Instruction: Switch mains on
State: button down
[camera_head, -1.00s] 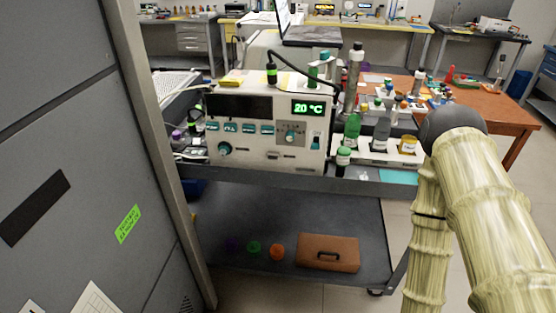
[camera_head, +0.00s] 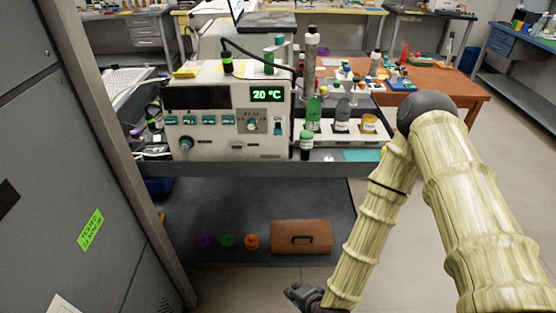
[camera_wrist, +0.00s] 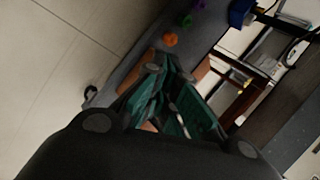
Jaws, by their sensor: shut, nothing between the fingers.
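The beige particle classifier (camera_head: 222,135) stands on the cart's upper shelf in the head view. Its green display reads 20 °C. A small teal switch (camera_head: 278,128) is on the right of its front panel; I cannot read its position or be sure that it is the mains switch. My gripper (camera_head: 298,296) is low at the bottom edge of the head view, well below and in front of the panel, apart from it. In the wrist view my gripper (camera_wrist: 168,85) shows dark teal fingers, shut and empty. The classifier's panel cannot be made out in the wrist view.
The cart's lower shelf (camera_head: 270,200) holds a brown case (camera_head: 302,237) and purple, green and orange round pieces (camera_head: 251,241). Bottles (camera_head: 342,115) stand right of the classifier. A tall grey cabinet (camera_head: 60,180) blocks the left. Floor is clear at right.

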jog(key=w+a+r+m+t, duration=0.3)
jog(key=w+a+r+m, duration=0.15)
jog(key=w, duration=0.25)
jog(key=m+t+h, duration=0.4)
jog(key=m+t, duration=0.6)
jog(key=m, duration=1)
send_near(277, 138)
jog(key=f+v, duration=0.1)
jog(key=v, duration=0.2)
jog(key=shift+s+d+r+b, duration=0.15)
jog(key=shift+b, duration=0.3)
jog(key=p+x, duration=0.2)
jog(key=x, duration=0.8)
jog(key=shift+r, duration=0.1)
jog(key=shift+r, duration=0.1)
